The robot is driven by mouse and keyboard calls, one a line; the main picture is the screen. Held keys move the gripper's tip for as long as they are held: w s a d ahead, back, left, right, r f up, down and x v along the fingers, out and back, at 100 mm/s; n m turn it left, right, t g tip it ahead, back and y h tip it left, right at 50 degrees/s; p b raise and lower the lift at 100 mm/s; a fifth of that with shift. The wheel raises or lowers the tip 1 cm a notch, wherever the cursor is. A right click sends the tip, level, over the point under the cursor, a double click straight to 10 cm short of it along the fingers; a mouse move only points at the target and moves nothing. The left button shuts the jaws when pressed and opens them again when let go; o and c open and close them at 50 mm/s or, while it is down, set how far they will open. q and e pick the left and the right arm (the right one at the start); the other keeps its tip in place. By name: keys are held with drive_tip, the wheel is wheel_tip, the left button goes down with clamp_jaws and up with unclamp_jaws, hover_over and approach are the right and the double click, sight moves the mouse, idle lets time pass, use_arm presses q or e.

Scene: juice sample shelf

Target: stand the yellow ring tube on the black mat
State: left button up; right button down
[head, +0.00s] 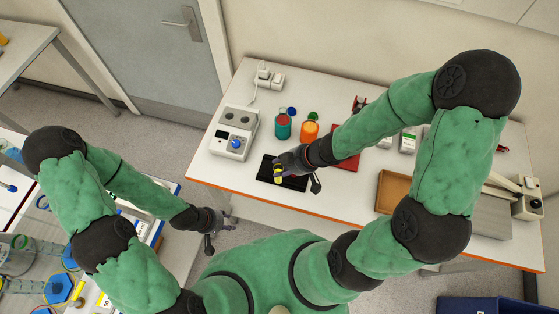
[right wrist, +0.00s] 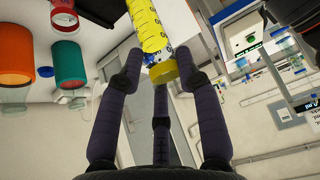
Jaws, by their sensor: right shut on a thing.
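The yellow ring tube (head: 278,174) is in my right gripper (head: 284,170), over the black mat (head: 296,184). I cannot tell whether the tube touches the mat; the gripper hides part of both. My left gripper (head: 218,229) hangs empty with its fingers spread, beside the left table and away from the mat.
A white device with a blue knob (head: 234,132) stands left of the mat. A teal jar (head: 283,127) and an orange jar (head: 309,131) stand behind it. A red mat (head: 347,162) and a brown tray (head: 392,191) lie to the right. The left table (head: 168,200) holds clutter.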

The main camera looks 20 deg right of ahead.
drive_tip(key=w+d+f+b, duration=0.1)
drive_tip(key=w+f+b, duration=0.1)
drive_tip(key=w+f, duration=0.7)
drive_tip(key=shift+f+b, duration=0.35)
drive_tip(key=shift+f, duration=0.55)
drive_tip(key=shift+f, duration=0.15)
drive_tip(key=c, duration=0.8)
unclamp_jaws()
drive_tip(key=shift+c, duration=0.2)
